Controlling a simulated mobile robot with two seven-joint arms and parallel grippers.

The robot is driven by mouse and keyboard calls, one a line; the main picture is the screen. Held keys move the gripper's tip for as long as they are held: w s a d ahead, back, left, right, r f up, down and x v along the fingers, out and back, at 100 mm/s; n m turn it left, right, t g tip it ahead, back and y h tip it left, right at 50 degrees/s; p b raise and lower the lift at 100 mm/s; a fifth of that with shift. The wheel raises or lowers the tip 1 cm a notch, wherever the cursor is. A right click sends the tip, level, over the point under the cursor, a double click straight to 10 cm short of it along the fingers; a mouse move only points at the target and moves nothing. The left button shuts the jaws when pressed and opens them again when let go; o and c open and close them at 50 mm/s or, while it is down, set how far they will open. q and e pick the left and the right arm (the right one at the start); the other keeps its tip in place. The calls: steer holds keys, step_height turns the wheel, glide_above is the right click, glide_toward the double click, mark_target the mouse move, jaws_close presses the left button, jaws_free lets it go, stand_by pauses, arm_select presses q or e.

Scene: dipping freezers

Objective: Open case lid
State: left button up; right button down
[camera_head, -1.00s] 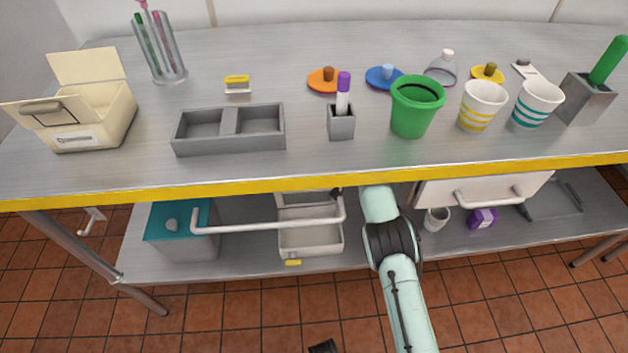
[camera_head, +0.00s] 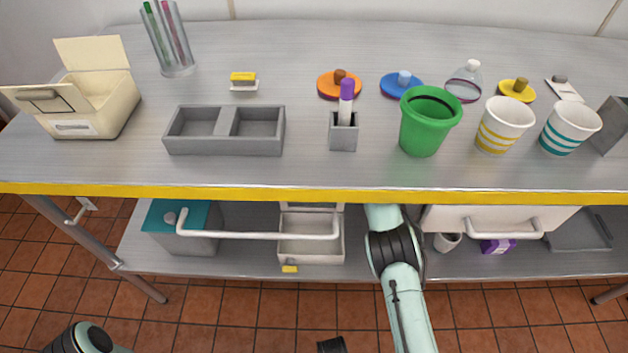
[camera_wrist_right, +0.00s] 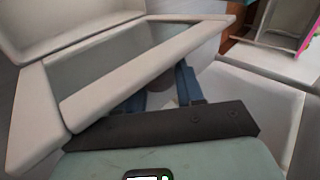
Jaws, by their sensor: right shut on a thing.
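A white case (camera_head: 311,252) with a yellow tab sits on the lower shelf in the head view. Its lid (camera_head: 311,206) stands raised behind it, partly hidden by the bench edge. My right arm reaches under the bench edge beside it; its gripper is hidden there. In the right wrist view my right gripper (camera_wrist_right: 162,92) is shut on a dark grey part (camera_wrist_right: 160,84) below a white rim (camera_wrist_right: 150,60). I cannot tell for sure which case this rim belongs to. My left gripper is not in view; only part of my left arm shows at lower left.
The bench's yellow front edge (camera_head: 250,194) lies above my right arm. A white bar (camera_head: 260,236) and a teal-lidded box (camera_head: 180,235) are on the left. A white box front (camera_head: 500,217) is on the right. A cream box (camera_head: 90,100) stands open on the bench.

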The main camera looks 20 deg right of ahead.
steer(key=c, duration=0.8)
jaws_free()
steer(key=shift+d, duration=0.1)
